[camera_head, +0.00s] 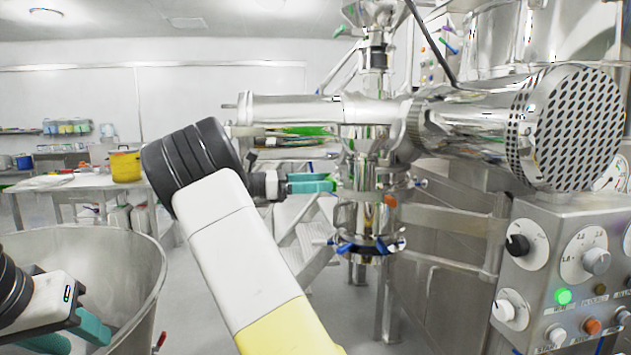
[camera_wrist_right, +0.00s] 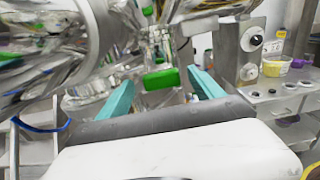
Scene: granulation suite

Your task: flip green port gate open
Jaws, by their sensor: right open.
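A green block-shaped part (camera_wrist_right: 162,78), which looks like the port gate, sits on the steel port in the right wrist view. It appears between the two teal fingers of my right gripper (camera_wrist_right: 160,92), which are spread apart with nothing clamped. I cannot tell how far the tips are from it. In the head view my right gripper (camera_head: 325,183) points right at the steel column (camera_head: 368,175), its tips close to it. The green part cannot be made out there. My left gripper (camera_head: 68,335) is at the lower left, its teal fingers apart and empty.
A large steel bowl (camera_head: 125,262) stands at the left, by my left gripper. A control panel (camera_head: 560,240) with knobs and a lit green button is at the right. A perforated steel drum (camera_head: 570,128) juts out above it. A yellow tub (camera_head: 125,166) stands on a back table.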

